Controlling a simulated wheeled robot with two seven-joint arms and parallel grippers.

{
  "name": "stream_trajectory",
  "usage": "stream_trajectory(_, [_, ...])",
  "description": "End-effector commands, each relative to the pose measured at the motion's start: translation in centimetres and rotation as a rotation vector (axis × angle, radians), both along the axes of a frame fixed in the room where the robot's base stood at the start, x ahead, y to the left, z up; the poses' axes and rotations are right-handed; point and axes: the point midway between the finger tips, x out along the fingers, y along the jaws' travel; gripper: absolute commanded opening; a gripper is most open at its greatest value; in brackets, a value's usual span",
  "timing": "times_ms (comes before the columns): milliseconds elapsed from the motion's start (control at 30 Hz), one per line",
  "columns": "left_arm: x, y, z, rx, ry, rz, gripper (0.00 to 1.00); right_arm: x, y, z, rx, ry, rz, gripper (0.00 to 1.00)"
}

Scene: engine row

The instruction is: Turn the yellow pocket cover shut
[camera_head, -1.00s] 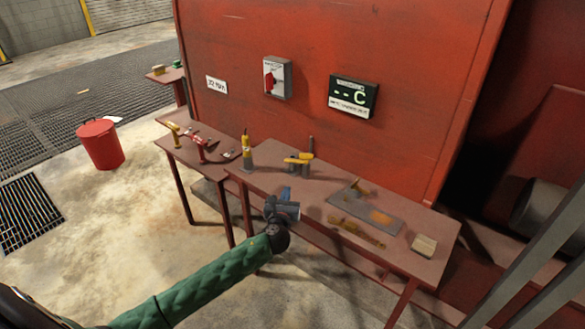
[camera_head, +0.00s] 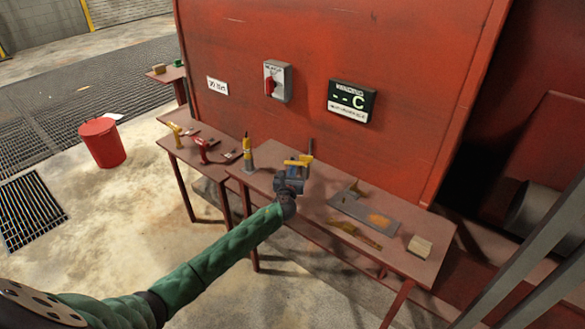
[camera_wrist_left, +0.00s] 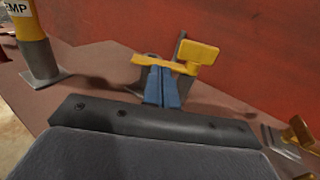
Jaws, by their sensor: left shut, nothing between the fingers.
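The yellow cover (camera_head: 300,160) sits on top of a small dark pocket fixture on the table. In the left wrist view the yellow cover (camera_wrist_left: 200,54) has a broad block at its right end and a thin arm running left. My left gripper (camera_head: 290,176) is at the near side of the fixture. In the left wrist view its blue fingers (camera_wrist_left: 162,86) are together and empty, with their tips just at the yellow arm. I cannot tell whether they touch it. The fingers hide part of the pocket. My right gripper is out of view.
A yellow-topped post (camera_head: 247,155) stands left of the fixture. A grey plate (camera_head: 365,209) with a small yellow-handled tool, a brown tool (camera_head: 355,235) and a beige block (camera_head: 420,246) lie to the right. The red wall (camera_head: 300,45) rises close behind the table (camera_head: 300,207).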

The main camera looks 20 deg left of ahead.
Motion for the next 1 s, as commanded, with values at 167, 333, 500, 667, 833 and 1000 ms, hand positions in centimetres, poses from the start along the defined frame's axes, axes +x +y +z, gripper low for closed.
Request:
stream_trajectory(167, [0.8,0.2,0.0,-0.002,-0.001,0.001,0.0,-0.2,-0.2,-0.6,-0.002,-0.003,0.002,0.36])
stream_trajectory(333, [0.8,0.2,0.0,-0.002,-0.001,0.001,0.0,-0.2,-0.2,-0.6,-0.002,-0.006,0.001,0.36])
stream_trajectory(500, [0.8,0.2,0.0,-0.001,0.0,0.0,0.0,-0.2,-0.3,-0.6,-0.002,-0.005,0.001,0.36])
stream_trajectory(667, [1.0,0.6,-0.1,0.002,-0.001,-0.037,0.0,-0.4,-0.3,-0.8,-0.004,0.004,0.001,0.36])
stream_trajectory(833, [1.4,1.1,-0.2,0.004,-0.002,-0.144,0.0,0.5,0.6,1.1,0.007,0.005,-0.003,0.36])
stream_trajectory(1000, [1.9,1.5,-0.2,0.003,-0.002,-0.241,0.0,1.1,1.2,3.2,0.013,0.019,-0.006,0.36])
